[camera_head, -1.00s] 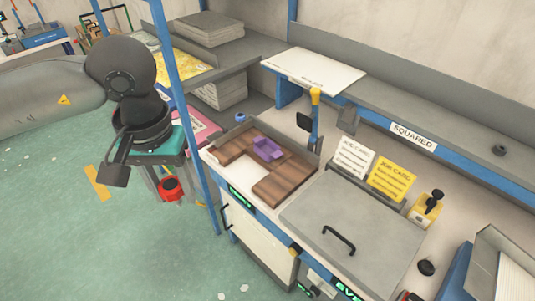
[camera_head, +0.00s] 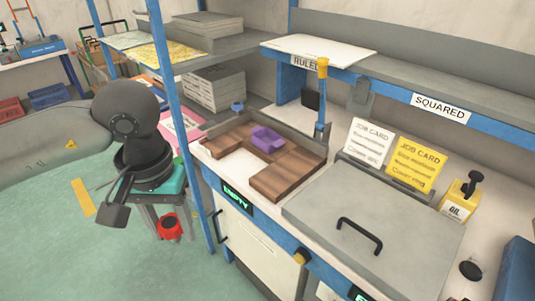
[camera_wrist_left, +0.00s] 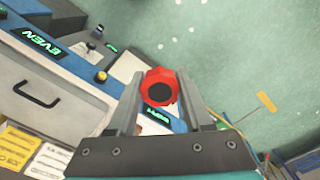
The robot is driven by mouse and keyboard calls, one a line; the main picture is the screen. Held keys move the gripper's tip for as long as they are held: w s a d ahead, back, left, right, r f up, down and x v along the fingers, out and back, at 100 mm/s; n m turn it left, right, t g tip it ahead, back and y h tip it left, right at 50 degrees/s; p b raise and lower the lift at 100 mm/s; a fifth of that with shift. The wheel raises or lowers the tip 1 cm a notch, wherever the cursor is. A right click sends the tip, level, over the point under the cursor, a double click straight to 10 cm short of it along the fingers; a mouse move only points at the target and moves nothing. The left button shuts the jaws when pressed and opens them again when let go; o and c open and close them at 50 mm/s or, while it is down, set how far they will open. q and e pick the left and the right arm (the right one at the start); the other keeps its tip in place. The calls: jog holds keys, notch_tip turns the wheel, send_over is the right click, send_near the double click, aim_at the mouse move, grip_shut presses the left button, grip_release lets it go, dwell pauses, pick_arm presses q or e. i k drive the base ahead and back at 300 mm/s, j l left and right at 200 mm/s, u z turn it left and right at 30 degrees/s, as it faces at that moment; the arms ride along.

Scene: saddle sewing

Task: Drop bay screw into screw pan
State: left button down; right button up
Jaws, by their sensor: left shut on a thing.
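The bay screw (camera_head: 170,227) is a red lobed knob. In the head view it hangs low at the left, above the green floor. My left gripper (camera_head: 168,216) points down and is shut on it. In the left wrist view the red screw (camera_wrist_left: 160,88), with a dark round centre, sits between the two grey fingers of the left gripper (camera_wrist_left: 165,100). I cannot surely pick out the screw pan in either view. My right gripper is not in view.
Right of the gripper stands a blue post (camera_head: 178,100), then a bench with a wooden-block tray (camera_head: 316,163) holding a purple piece (camera_head: 267,139). A grey lid (camera_head: 375,220), job cards (camera_head: 416,165) and a yellow oil can (camera_head: 458,203) are farther right. Open floor lies below the gripper.

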aim_at(262, 144)
jog(key=i+z, duration=0.1)
jog(key=z, duration=0.8)
jog(key=i+j+z, duration=0.15)
jog(key=j+z, duration=0.2)
jog(key=j, duration=0.15)
jog(key=i+j+z, duration=0.1)
jog(key=j+z, duration=0.25)
jog(key=j, duration=0.15)
jog(key=j+z, duration=0.35)
jog(key=j, duration=0.7)
